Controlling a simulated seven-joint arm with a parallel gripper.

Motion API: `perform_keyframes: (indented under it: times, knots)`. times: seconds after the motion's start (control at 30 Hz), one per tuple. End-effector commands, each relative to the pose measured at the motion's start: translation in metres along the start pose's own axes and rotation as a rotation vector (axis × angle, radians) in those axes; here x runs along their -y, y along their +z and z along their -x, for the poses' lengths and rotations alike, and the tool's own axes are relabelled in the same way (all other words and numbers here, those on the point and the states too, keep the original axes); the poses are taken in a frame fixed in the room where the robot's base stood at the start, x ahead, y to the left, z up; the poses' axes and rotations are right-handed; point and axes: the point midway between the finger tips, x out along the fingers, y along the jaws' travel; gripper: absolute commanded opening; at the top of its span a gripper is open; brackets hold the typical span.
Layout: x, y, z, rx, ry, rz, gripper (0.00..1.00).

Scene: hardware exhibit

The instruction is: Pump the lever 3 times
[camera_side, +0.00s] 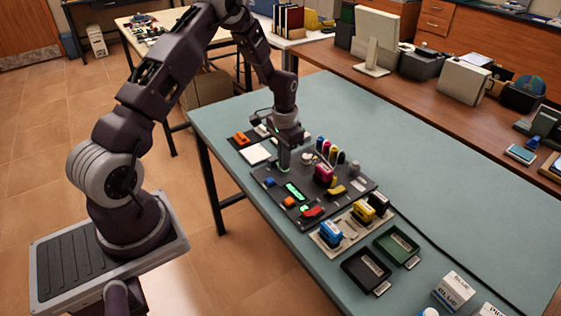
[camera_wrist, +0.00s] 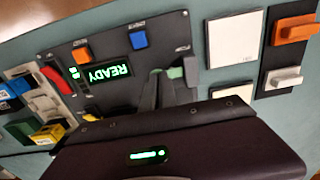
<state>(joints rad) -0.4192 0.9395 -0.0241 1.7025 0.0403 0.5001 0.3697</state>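My gripper (camera_side: 284,165) points down at the far left end of the dark console (camera_side: 330,197) in the side view. In the wrist view its dark fingers (camera_wrist: 172,78) reach to the console's edge, with a small green piece between or just behind their tips. Whether they touch it is unclear. I cannot tell surely which part is the lever; the green piece may be its handle, and its base is hidden. A red handle (camera_wrist: 55,79) lies at the console's other end, apart from my gripper. A green display (camera_wrist: 103,75) reads READY, upside down in the wrist view.
The console also carries a blue button (camera_wrist: 139,39), an orange button (camera_wrist: 82,54) and several coloured bottles (camera_side: 325,150). Panels with an orange switch (camera_wrist: 295,28) and a white switch (camera_wrist: 285,77) sit beside it. Green (camera_side: 411,257) and black trays (camera_side: 352,275) stand nearer the front.

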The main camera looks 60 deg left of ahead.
Motion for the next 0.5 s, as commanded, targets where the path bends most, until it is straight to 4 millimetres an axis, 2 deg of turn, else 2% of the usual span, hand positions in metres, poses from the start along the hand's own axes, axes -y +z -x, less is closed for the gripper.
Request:
perform_keyframes:
  times: [0.17, 0.5]
  knots:
    - [0.001, 0.0, 0.002, 0.0, -0.001, 0.001, 0.0]
    - [0.001, 0.0, 0.026, -0.001, -0.001, 0.0, 0.0]
